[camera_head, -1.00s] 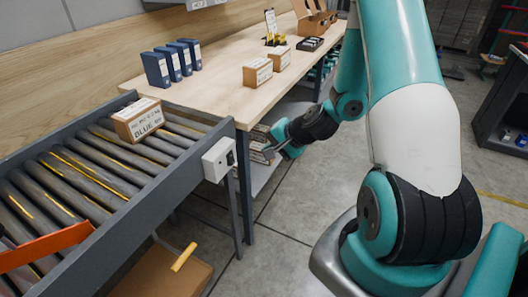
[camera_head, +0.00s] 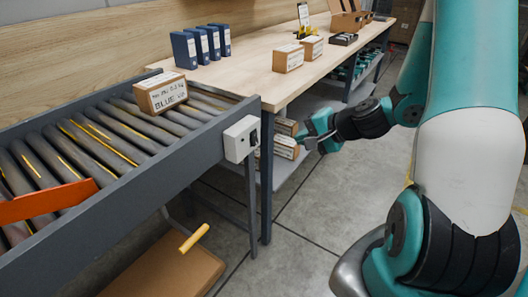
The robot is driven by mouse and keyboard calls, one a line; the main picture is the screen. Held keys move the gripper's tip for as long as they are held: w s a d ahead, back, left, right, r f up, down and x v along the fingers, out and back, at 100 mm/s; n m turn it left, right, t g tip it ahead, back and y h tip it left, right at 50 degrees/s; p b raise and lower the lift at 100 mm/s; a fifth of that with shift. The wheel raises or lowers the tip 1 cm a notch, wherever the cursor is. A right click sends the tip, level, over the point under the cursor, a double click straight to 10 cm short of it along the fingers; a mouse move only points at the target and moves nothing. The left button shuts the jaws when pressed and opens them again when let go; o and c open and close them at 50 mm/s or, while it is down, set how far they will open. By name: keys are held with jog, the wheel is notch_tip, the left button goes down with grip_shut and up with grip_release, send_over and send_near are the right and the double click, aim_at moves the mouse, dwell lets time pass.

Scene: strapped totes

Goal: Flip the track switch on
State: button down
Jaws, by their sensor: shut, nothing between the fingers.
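The on or off position is too small to tell. My gripper (camera_head: 303,141) is shut and empty. My teal and white arm reaches in from the right.
A brown labelled carton (camera_head: 160,95) sits on the rollers, and an orange bar (camera_head: 45,203) crosses them at the left. A wooden table (camera_head: 260,75) with blue binders (camera_head: 200,43) and small cartons stands behind. A yellow handle (camera_head: 194,238) juts out below the track. Open floor lies at centre.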

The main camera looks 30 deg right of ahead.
dwell(0.3)
send_near(256, 144)
notch_tip(256, 144, down, 3)
jog(key=w, duration=0.1)
jog(key=shift+w+a+f+p, duration=0.15)
jog(key=shift+w+a+p, duration=0.15)
jog(key=shift+w, duration=0.45)
jog(key=shift+w+a+f+p, duration=0.15)
jog(key=shift+w+a, duration=0.2)
jog(key=shift+w, duration=0.4)
jog(key=shift+w+a+f+p, duration=0.15)
jog(key=shift+w+a+p, duration=0.15)
jog(key=shift+w, duration=0.45)
